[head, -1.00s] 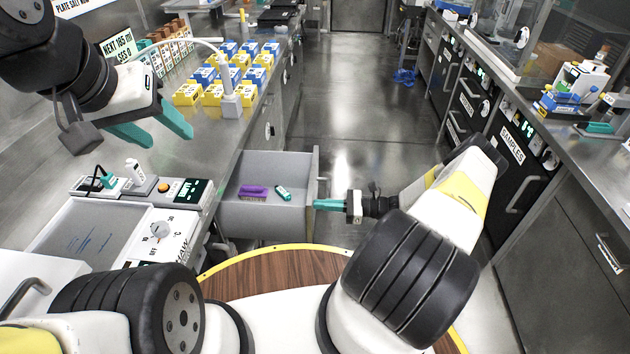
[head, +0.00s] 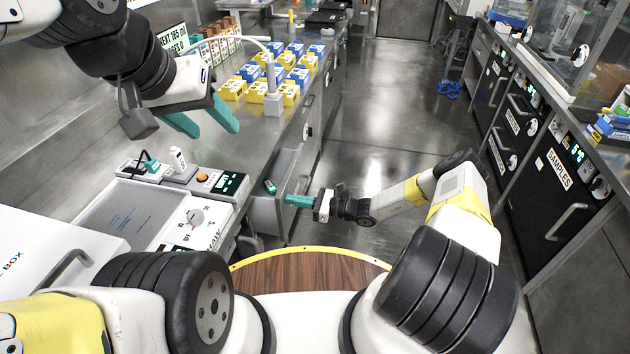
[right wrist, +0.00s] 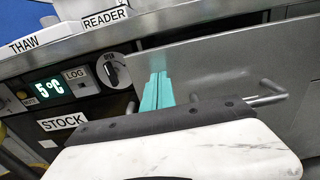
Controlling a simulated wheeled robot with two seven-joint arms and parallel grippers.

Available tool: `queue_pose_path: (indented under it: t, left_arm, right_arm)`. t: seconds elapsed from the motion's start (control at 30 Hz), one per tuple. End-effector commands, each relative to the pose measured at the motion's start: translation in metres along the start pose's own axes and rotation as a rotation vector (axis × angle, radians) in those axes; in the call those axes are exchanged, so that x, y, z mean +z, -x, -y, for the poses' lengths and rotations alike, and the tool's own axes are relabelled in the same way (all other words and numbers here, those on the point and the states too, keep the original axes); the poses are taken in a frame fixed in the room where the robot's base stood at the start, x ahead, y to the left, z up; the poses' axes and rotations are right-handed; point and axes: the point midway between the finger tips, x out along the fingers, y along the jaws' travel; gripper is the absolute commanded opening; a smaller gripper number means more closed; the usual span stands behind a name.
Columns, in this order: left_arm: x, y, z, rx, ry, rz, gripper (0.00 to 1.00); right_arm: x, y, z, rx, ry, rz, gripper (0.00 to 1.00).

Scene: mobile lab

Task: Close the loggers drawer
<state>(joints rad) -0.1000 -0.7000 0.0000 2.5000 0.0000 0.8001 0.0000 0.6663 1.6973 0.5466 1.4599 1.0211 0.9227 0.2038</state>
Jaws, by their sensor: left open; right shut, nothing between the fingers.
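The loggers drawer (head: 265,218) juts out a little from under the left bench in the head view. A small teal item (head: 270,187) shows inside; the rest of the inside is hidden. My right gripper (head: 288,199) is shut and empty, its fingertips at the drawer's outer front. In the right wrist view the shut fingers (right wrist: 157,80) point at the grey drawer front (right wrist: 225,65), beside its bar handle (right wrist: 268,97). Whether they touch it is hard to tell. My left gripper (head: 212,128) is open and empty above the left bench.
The left bench carries blue and yellow boxes (head: 260,72), a white arched stand (head: 273,100) and a thaw unit (head: 195,218). The right bench has a SAMPLES door (head: 560,170).

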Motion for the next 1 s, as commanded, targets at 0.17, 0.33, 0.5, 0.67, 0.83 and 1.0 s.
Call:
queue_pose_path:
  t: [0.17, 0.33, 0.5, 0.67, 0.83, 1.0]
  left_arm:
    - [0.000, 0.000, 0.000, 0.000, 0.000, 0.000, 0.52]
    - [0.000, 0.000, 0.000, 0.000, 0.000, 0.000, 0.52]
    - [0.000, 0.000, 0.000, 0.000, 0.000, 0.000, 0.52]
    - [0.000, 0.000, 0.000, 0.000, 0.000, 0.000, 0.52]
    - [0.000, 0.000, 0.000, 0.000, 0.000, 0.000, 0.52]
    - [0.000, 0.000, 0.000, 0.000, 0.000, 0.000, 0.52]
  right_arm:
    - [0.000, -0.050, -0.001, 0.003, -0.001, 0.002, 0.00]
    - [0.000, -0.086, -0.001, 0.002, 0.000, 0.001, 0.00]
    - [0.000, -0.112, -0.001, 0.002, 0.000, 0.000, 0.00]
    - [0.000, -0.125, 0.000, 0.001, 0.000, 0.000, 0.00]
    - [0.000, -0.131, 0.000, 0.000, 0.000, 0.000, 0.00]
    - [0.001, -0.133, 0.000, 0.000, 0.000, 0.000, 0.00]
